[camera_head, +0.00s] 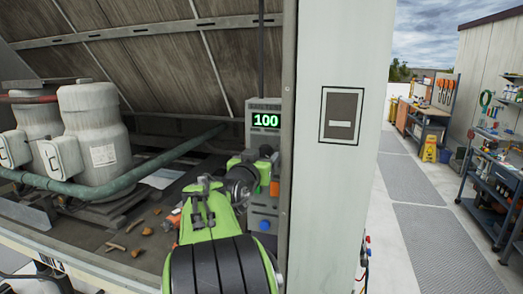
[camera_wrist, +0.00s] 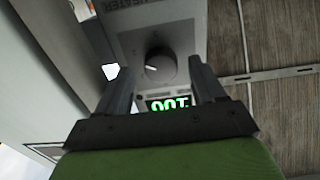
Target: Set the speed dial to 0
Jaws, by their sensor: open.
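The grey control box (camera_head: 262,106) has a lit green display (camera_head: 265,120) reading 100. The display also shows upside down in the wrist view (camera_wrist: 168,104). The round dark speed dial (camera_wrist: 160,65) has a white pointer mark on its face, toward the picture's left. My gripper (camera_head: 264,156) is in front of the box, just below the display, and covers part of it in the head view. In the wrist view my gripper (camera_wrist: 162,68) is open, with one finger on each side of the dial. I cannot tell whether the fingers touch it.
A blue button (camera_head: 264,225) is low on the box. A pale post (camera_head: 338,200) stands close to the right. Left are grey tanks (camera_head: 100,140), a green pipe (camera_head: 150,160) and loose debris on the cooler floor. A walkway (camera_head: 430,230) is clear at far right.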

